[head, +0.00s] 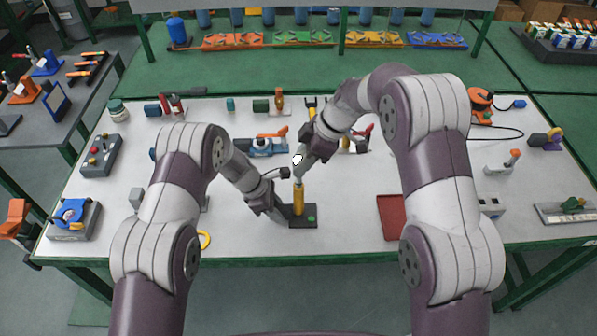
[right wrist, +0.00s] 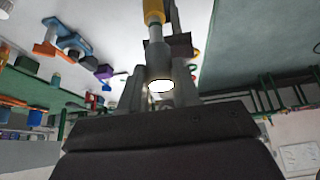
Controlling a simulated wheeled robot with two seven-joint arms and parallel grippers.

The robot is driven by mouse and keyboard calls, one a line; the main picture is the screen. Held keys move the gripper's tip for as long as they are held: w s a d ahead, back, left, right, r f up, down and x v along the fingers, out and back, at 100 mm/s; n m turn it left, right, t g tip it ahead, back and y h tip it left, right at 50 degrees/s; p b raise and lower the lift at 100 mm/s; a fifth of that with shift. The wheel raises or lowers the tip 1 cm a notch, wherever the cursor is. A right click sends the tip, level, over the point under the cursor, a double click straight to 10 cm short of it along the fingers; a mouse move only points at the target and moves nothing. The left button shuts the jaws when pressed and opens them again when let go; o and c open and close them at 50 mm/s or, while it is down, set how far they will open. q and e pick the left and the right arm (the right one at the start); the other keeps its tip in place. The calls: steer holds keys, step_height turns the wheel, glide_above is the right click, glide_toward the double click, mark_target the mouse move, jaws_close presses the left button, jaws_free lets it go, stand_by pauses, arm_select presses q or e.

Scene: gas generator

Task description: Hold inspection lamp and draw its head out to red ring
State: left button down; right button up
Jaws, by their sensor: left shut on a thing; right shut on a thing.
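The inspection lamp stands upright at the front middle of the table, its yellow handle (head: 298,200) over a dark base plate (head: 304,222). My left gripper (head: 290,208) is low beside the handle and shut on it. My right gripper (head: 299,172) is above, shut on the lamp head. In the right wrist view, the grey lamp head (right wrist: 157,58) with its glowing white lens (right wrist: 160,86) sits between the fingers of my right gripper (right wrist: 159,92). A grey stem (right wrist: 155,33) shows between head and yellow handle. I can make out no red ring on the stem.
A red tray (head: 391,218) lies to the right of the lamp, and a yellow ring (head: 204,239) lies to the left. A blue-and-orange tool (head: 264,146) lies behind. The table's green front edge (head: 330,252) is close to the base plate.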

steer(key=shift+r, duration=3.45)
steer(key=o, duration=1)
